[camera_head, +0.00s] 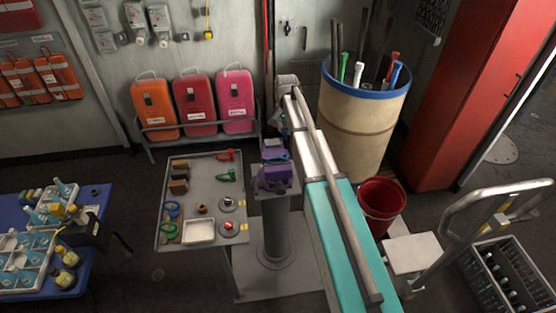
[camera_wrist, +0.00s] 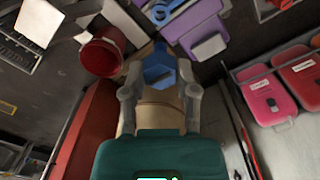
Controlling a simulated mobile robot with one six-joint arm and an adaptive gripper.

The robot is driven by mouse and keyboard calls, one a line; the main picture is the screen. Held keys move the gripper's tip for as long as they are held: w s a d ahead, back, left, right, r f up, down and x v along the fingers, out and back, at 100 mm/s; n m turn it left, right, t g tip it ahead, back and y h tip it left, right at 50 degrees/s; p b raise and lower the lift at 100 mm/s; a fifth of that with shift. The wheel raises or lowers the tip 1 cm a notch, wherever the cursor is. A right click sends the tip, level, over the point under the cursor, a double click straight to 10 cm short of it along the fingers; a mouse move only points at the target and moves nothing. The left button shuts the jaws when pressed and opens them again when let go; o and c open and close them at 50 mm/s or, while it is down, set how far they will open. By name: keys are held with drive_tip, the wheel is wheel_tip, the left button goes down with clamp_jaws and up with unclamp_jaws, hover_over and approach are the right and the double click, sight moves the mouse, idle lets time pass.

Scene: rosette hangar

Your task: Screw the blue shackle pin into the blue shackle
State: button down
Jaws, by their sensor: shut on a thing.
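My gripper (camera_wrist: 159,82) is shut on a blue piece (camera_wrist: 157,68), which looks like the blue shackle pin. In the head view my gripper (camera_head: 284,124) is small and dark, above and behind the purple vise (camera_head: 275,178), and the pin cannot be made out there. In the wrist view a blue looped part (camera_wrist: 161,13), which looks like the blue shackle, shows at the top edge against the purple vise (camera_wrist: 190,27). The pin is apart from it in the picture. How the shackle sits in the vise is partly out of frame.
A grey table (camera_head: 205,165) with red and green shackles and a white tray stands left of the vise. A tan barrel (camera_head: 362,120) and a red bucket (camera_head: 381,203) stand to the right. Orange and pink cases (camera_head: 194,105) line the back wall.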

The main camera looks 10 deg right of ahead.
drive_tip(key=shift+r+p, duration=0.4)
drive_tip(key=shift+r, duration=0.1)
idle(0.3)
wheel_tip(320, 180, down, 9)
drive_tip(key=b, duration=0.8)
drive_tip(key=shift+b, duration=0.4)
drive_tip(key=shift+f+b, duration=1.6)
drive_tip(key=shift+b, duration=0.1)
idle(3.9)
